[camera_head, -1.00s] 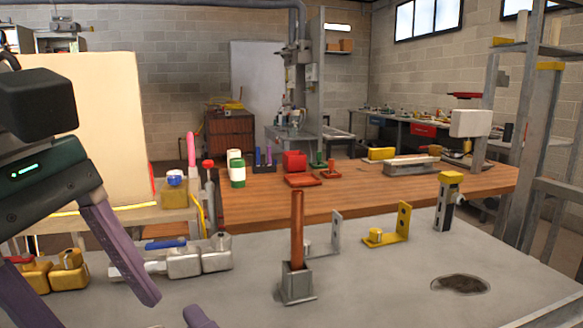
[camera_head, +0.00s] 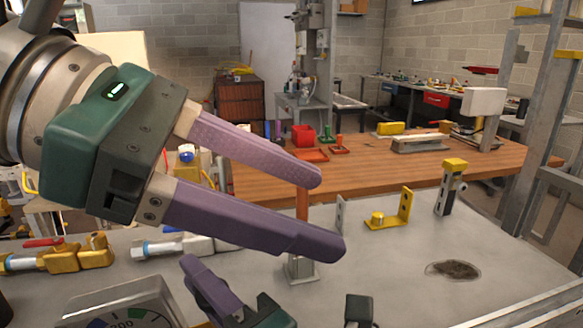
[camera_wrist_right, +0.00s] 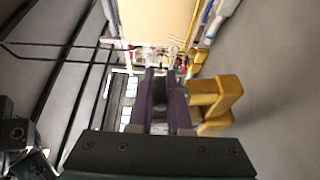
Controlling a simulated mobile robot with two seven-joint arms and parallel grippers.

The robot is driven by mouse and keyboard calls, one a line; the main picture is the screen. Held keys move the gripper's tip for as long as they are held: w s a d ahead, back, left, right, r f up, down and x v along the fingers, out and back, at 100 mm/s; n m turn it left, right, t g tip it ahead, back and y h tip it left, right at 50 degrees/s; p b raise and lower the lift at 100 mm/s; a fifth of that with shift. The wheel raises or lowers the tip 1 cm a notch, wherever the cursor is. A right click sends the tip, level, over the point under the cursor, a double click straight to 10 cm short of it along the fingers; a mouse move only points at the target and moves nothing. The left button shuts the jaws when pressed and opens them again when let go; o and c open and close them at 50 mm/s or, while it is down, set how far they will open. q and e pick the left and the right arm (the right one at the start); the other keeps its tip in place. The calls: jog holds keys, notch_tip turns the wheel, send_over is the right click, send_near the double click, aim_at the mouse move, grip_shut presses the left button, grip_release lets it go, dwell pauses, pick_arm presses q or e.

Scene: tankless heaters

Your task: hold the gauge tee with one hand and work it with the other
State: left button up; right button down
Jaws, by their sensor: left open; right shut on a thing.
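The dial of the gauge tee (camera_head: 118,310) shows at the bottom left of the head view, large and cut off by the frame edge. My right gripper (camera_head: 192,268) is beside it at the bottom, also partly cut off. In the wrist view the right fingers (camera_wrist_right: 160,80) are shut, with a dark part between them and a brass-yellow body (camera_wrist_right: 218,98) right beside them. The exact contact is hard to see. My left gripper (camera_head: 325,213) is open and empty, reaching in above the bench, up and right of the dial, with its fingers in front of the copper post (camera_head: 301,204).
Brass valves (camera_head: 78,256) and a steel valve (camera_head: 170,246) lie on the grey bench (camera_head: 380,270) at left. A yellow bracket (camera_head: 392,212) and a yellow-topped post (camera_head: 452,188) stand at right. The bench has a dark hole (camera_head: 453,270). A wooden table is behind.

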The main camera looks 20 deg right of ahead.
jog(key=shift+r, duration=0.2)
jog(key=c, duration=0.8)
grip_release()
jog(key=shift+o, duration=0.2)
